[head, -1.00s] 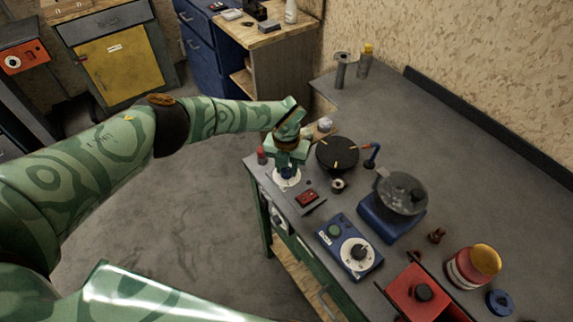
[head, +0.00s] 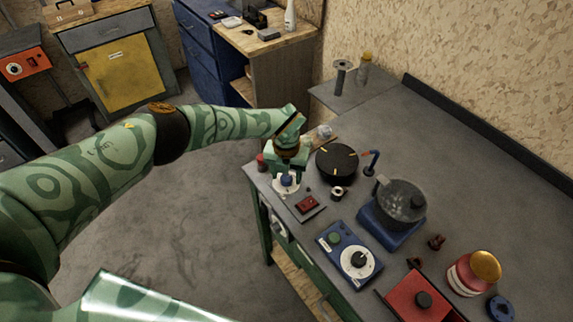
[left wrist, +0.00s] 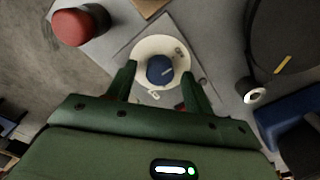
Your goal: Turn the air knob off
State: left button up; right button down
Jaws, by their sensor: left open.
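The blue air knob (head: 287,180) sits on a round white dial (head: 285,189) at the near left corner of the grey bench. In the left wrist view the knob (left wrist: 160,70) is in the middle of its white dial (left wrist: 177,48), with a light mark on its top. My left gripper (head: 288,171) is over the knob, pointing down. In the left wrist view its two open fingers (left wrist: 159,72) show on either side of the knob. The knob is not gripped; I cannot tell the exact height gap. My right gripper is not in view.
A red knob (left wrist: 78,27) stands close left of the dial. A red switch (head: 307,204), a black round plate (head: 336,162), a blue hotplate with a pot (head: 400,202) and a blue dial box (head: 349,252) lie to the right.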

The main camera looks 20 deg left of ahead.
aim_at(287, 177)
pick_arm(q)
notch_tip(287, 177, up, 16)
jog(key=p, duration=0.2)
jog(key=shift+p, duration=0.3)
